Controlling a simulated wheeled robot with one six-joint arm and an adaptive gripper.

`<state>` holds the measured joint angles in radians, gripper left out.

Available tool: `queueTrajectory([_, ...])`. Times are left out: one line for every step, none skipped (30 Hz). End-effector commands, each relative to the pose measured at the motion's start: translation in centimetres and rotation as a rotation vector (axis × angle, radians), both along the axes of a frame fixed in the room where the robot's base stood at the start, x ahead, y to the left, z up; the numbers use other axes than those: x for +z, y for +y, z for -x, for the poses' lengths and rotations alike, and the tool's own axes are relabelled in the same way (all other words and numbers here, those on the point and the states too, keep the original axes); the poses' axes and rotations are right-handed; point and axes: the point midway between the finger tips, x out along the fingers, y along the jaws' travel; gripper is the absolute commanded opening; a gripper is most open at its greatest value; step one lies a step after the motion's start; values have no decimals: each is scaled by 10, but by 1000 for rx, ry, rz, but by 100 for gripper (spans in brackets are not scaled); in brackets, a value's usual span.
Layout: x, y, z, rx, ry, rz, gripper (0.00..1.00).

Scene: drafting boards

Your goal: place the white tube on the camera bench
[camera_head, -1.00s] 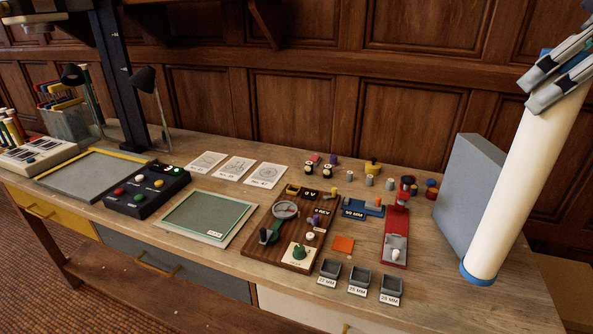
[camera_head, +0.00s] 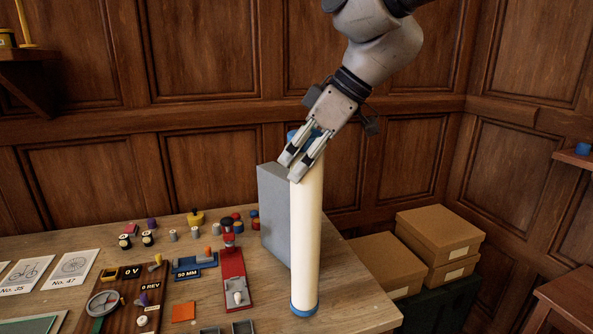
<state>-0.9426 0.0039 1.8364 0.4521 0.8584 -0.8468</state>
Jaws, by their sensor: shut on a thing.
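The white tube (camera_head: 306,240) has blue end caps and stands about upright at the right end of the wooden bench (camera_head: 362,296). My gripper (camera_head: 290,172) comes down from the upper right and is shut on the tube near its top. The fingers cover part of the upper blue cap. The lower blue cap (camera_head: 304,311) shows against the bench top near its front edge; I cannot tell whether it touches the wood.
A grey upright box (camera_head: 273,215) stands just behind and left of the tube. A red device (camera_head: 232,280), a blue gauge (camera_head: 194,264) and several small knobs lie to the left. Cardboard boxes (camera_head: 438,238) are stacked beyond the bench's right end. Bare wood lies right of the tube.

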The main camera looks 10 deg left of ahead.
Motion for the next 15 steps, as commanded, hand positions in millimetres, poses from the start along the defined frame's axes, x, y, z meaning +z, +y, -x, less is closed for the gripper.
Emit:
queueTrajectory([-9,0,0,0,2,3,14])
queueTrajectory([-13,0,0,0,2,2,14])
queueTrajectory([-19,0,0,0,2,3,14])
queueTrajectory([-22,-1,0,0,1,2,14])
queueTrajectory([-24,0,0,0,0,1,14])
queueTrajectory([-25,0,0,0,0,1,14])
queueTrajectory([-25,0,0,1,-1,0,14])
queueTrajectory([-25,0,0,1,-1,0,14])
queueTrajectory([-24,0,0,1,-1,0,14])
queueTrajectory([-24,0,0,1,-1,0,14])
queueTrajectory([-24,0,0,1,-1,0,14])
queueTrajectory([-25,0,0,1,-1,0,14])
queueTrajectory([-25,0,0,0,0,1,14])
queueTrajectory([-26,0,0,0,0,1,14])
queueTrajectory([-28,0,0,1,1,1,14])
